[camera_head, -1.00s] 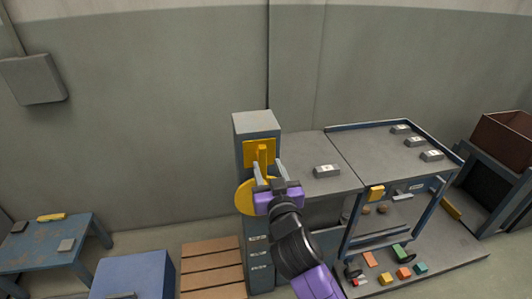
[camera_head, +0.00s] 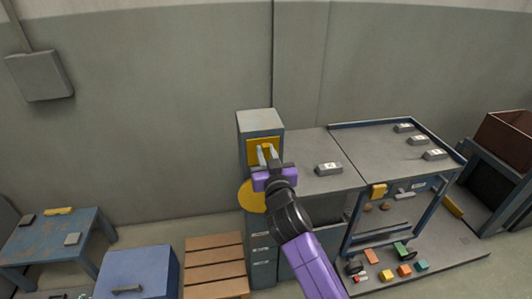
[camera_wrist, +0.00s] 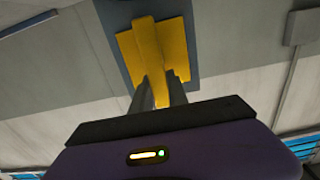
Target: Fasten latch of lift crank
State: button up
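The lift crank's post (camera_head: 258,121) is a grey-blue column with a yellow plate (camera_head: 252,145) on its front. A yellow latch bar (camera_head: 265,146) stands out from that plate. A yellow disc (camera_head: 251,196), perhaps the crank wheel, is lower on the post, partly hidden by my arm. My gripper (camera_head: 268,154) is in front of the plate with its fingers drawn in on the latch. In the wrist view the latch bar (camera_wrist: 150,48) runs down between the two grey fingers (camera_wrist: 160,92), which appear to grip its lower end. The exact contact is partly hidden.
A grey bench (camera_head: 318,182) with small metal blocks adjoins the post on the right. A blue-framed rack (camera_head: 436,208) stands beyond it. A wooden pallet (camera_head: 215,265), a blue box (camera_head: 138,270) and a blue table (camera_head: 50,240) are at the lower left.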

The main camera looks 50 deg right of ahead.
grip_shut()
jog(key=n, duration=0.2)
jog(key=a+n, duration=0.1)
jog(key=shift+w+n, duration=0.3)
jog(key=shift+n, duration=0.1)
jog(key=n, duration=0.3)
jog(key=f+n+p, duration=0.1)
jog(key=n, duration=0.2)
jog(key=a+n, duration=0.1)
jog(key=n, duration=0.3)
jog(key=shift+w+a+f+p, duration=0.1)
jog(key=shift+w+f+p, duration=0.25)
jog(key=shift+w, duration=0.05)
jog(key=shift+a+f+n+p, duration=0.1)
jog(key=shift+f+n+p, duration=0.2)
jog(key=shift+n, duration=0.75)
jog(key=shift+f+n+p, duration=0.15)
jog(key=shift+f+n, duration=0.1)
jog(key=shift+n, duration=0.8)
jog(key=o, duration=0.9)
grip_release()
